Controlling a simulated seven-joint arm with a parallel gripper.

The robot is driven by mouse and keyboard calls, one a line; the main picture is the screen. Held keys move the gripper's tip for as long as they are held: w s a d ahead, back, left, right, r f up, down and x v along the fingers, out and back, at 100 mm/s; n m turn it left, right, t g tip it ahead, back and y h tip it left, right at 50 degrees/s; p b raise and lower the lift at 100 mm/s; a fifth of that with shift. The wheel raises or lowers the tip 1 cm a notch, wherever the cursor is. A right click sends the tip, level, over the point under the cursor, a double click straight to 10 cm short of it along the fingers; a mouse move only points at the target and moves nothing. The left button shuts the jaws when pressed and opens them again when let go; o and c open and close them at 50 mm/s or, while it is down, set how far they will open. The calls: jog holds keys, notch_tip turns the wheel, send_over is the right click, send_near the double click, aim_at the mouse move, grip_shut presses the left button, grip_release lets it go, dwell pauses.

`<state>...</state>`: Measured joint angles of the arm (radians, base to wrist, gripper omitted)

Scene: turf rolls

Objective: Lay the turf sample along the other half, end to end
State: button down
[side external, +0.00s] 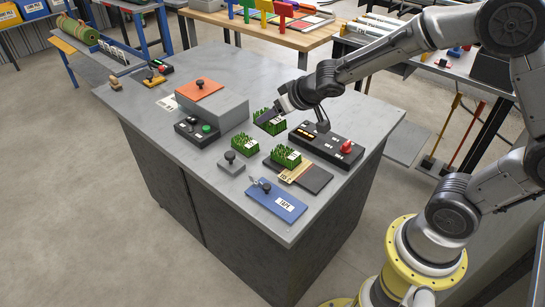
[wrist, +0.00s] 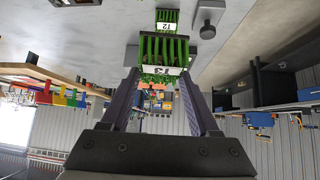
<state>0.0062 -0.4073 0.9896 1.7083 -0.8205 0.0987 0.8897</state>
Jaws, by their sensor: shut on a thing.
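My gripper (side external: 280,110) is shut on a green turf sample (side external: 268,124) near the middle of the bench; I cannot tell whether it touches the top. In the wrist view my gripper (wrist: 160,80) has the turf sample (wrist: 162,48), with a white label, between its fingers. A second turf piece (side external: 242,146) lies to the left, beside a grey knobbed block. A third turf piece (side external: 286,155) lies at the back edge of a board with a tan strip (side external: 298,172) and a dark half (side external: 316,180). The dark half looks bare. A labelled turf piece (wrist: 167,20) shows beyond the held one.
A black control box with a red button (side external: 327,145) stands right of my gripper. The grey knobbed block (side external: 231,163) and a blue plate (side external: 277,200) are nearer the front. A grey box with an orange lid (side external: 212,102) and a green-button box (side external: 198,131) stand left.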

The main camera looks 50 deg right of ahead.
aim_at(277, 130)
jog(key=shift+n+y, duration=0.3)
jog(key=s+f, duration=0.1)
jog(key=a+f, duration=0.1)
jog(key=s+f, duration=0.1)
jog(key=shift+s+a, duration=0.3)
jog(key=shift+s, duration=0.05)
jog(key=s+d+f, duration=0.2)
jog(key=s+d, duration=0.3)
jog(key=s, duration=0.4)
jog(key=shift+n, duration=0.3)
jog(key=shift+a+f, duration=0.15)
jog(key=shift+f, duration=3.45)
jog(key=shift+f, duration=0.1)
jog(key=shift+c, duration=0.6)
grip_release()
